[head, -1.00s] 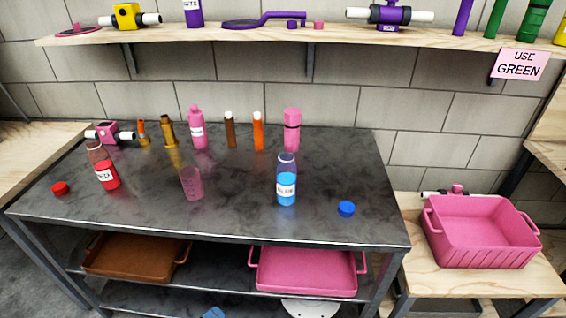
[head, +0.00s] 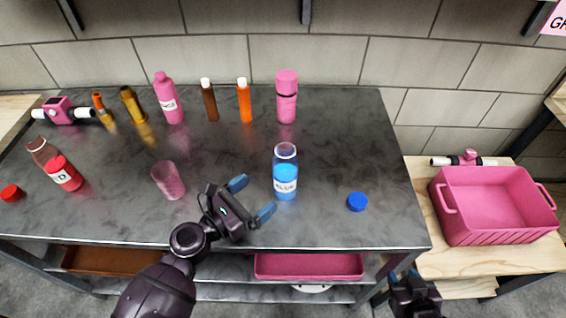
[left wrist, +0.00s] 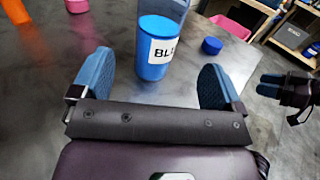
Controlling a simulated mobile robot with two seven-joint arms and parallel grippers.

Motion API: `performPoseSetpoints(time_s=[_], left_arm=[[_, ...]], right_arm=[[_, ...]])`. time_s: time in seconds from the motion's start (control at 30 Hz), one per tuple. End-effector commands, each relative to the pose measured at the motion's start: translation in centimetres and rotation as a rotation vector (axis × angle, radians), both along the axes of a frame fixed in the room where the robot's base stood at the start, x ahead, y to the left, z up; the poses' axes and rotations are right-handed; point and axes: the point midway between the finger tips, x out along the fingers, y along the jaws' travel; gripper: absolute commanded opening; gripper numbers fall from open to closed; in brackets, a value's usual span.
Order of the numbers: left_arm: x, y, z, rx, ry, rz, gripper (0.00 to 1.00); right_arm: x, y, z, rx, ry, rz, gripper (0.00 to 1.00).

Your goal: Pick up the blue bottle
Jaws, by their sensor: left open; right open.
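The blue bottle (head: 286,174) stands upright and uncapped on the dark metal table (head: 330,215). It is clear with blue contents and a white label, and its lower part also shows in the left wrist view (left wrist: 153,55). My left gripper (head: 251,200) is open and empty, just left of the bottle and apart from it. In the left wrist view its blue fingers (left wrist: 154,80) are spread, with the bottle ahead between them. My right gripper (head: 405,280) is open and empty, low in front of the table's right corner. It also shows at the right of the left wrist view.
A blue cap (head: 357,202) lies right of the bottle. A pink cup (head: 168,180) and a red bottle (head: 62,171) stand to the left. A pink bottle (head: 287,97) and several others line the back. A pink crate (head: 490,225) sits on the right-hand table.

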Motion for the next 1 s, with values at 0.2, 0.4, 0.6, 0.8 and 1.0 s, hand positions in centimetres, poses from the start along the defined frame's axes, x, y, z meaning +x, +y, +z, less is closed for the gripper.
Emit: performPoseSetpoints(time_s=[0.2,0.4,0.6,0.8,1.0], left_arm=[[2.3,-2.3,0.0,0.002,-0.004,0.000,0.93],[3.2,-3.4,-0.1,0.004,-0.003,0.000,0.93],[4.6,-4.6,-0.6,0.003,-0.002,-0.001,0.93],[6.5,-6.4,-0.9,0.004,-0.004,0.000,0.93],[7.1,-7.0,-0.9,0.005,-0.004,0.001,0.93]], right_arm=[[-0.6,-0.2,0.0,-0.003,0.010,-0.001,0.43],[-0.5,-0.3,0.2,-0.005,0.008,0.000,0.43],[-0.1,-0.2,0.3,-0.005,-0.003,0.002,0.43],[0.3,-0.1,0.3,-0.004,-0.010,0.005,0.43],[0.5,0.1,0.3,-0.001,-0.011,0.003,0.43]])
